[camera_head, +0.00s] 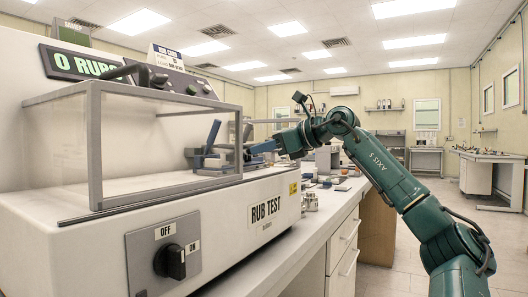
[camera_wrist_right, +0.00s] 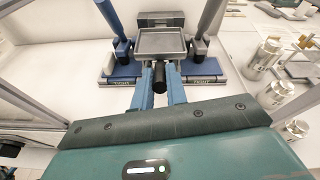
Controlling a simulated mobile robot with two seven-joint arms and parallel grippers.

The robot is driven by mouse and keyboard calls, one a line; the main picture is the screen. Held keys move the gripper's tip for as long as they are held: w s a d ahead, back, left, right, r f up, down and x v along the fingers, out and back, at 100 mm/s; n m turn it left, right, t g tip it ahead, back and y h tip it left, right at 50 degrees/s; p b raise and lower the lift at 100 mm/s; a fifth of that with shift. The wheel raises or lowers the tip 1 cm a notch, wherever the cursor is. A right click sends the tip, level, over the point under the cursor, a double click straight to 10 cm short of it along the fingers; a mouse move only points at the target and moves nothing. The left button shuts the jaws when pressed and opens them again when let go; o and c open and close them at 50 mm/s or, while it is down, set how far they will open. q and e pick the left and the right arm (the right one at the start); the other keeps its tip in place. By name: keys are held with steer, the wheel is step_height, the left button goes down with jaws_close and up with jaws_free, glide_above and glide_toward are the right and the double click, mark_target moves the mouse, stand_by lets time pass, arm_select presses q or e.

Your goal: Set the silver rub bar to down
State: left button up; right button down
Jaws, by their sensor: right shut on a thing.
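The silver rub bar (camera_wrist_right: 162,42) shows in the right wrist view as a grey, tray-like piece with a black knob (camera_wrist_right: 160,76) at its near end. My right gripper (camera_wrist_right: 161,84) has its two blue fingers on either side of this knob and is shut on it. In the head view my right gripper (camera_head: 262,147) reaches in from the right at the open end of the rub test machine (camera_head: 228,222); the bar itself is hard to make out there. I cannot tell how high the bar stands over the base. My left gripper is not in view.
A blue lever (camera_wrist_right: 110,18) and a grey lever (camera_wrist_right: 209,20) flank the bar, above plates marked TIGHT. A clear cover (camera_head: 160,130) encloses the machine's top. An OFF/ON switch (camera_head: 170,262) is on its front. Metal cans (camera_wrist_right: 264,58) stand to the right.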

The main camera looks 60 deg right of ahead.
steer(key=c, duration=1.4)
jaws_free()
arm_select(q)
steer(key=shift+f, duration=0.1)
arm_select(e)
steer(key=shift+s, duration=0.1)
steer(key=shift+s, duration=0.25)
arm_select(q)
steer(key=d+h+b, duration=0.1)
steer(key=b, duration=0.2)
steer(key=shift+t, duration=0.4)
arm_select(e)
steer(key=v, duration=1.2)
steer(key=shift+s+r, duration=0.25)
